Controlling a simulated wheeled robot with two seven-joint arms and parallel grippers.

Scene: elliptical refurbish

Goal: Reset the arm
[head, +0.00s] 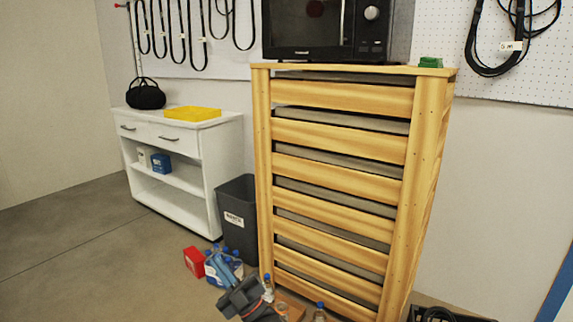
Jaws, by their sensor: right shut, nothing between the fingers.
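My right gripper (243,298) shows as a dark grey shape at the bottom of the head view, left of centre. It is shut and holds nothing. It is low, in front of the foot of the wooden slatted rack, and overlaps some bottles on the floor from this angle. Most of the right arm is out of the picture. My left gripper is not in view.
The tall wooden rack (340,146) carries a black microwave (318,28) and a green item (430,62). A grey bin (238,219) stands beside a white cabinet (217,165). Blue-capped bottles (222,266) and a red box (194,261) are on the floor. Floor at left is clear.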

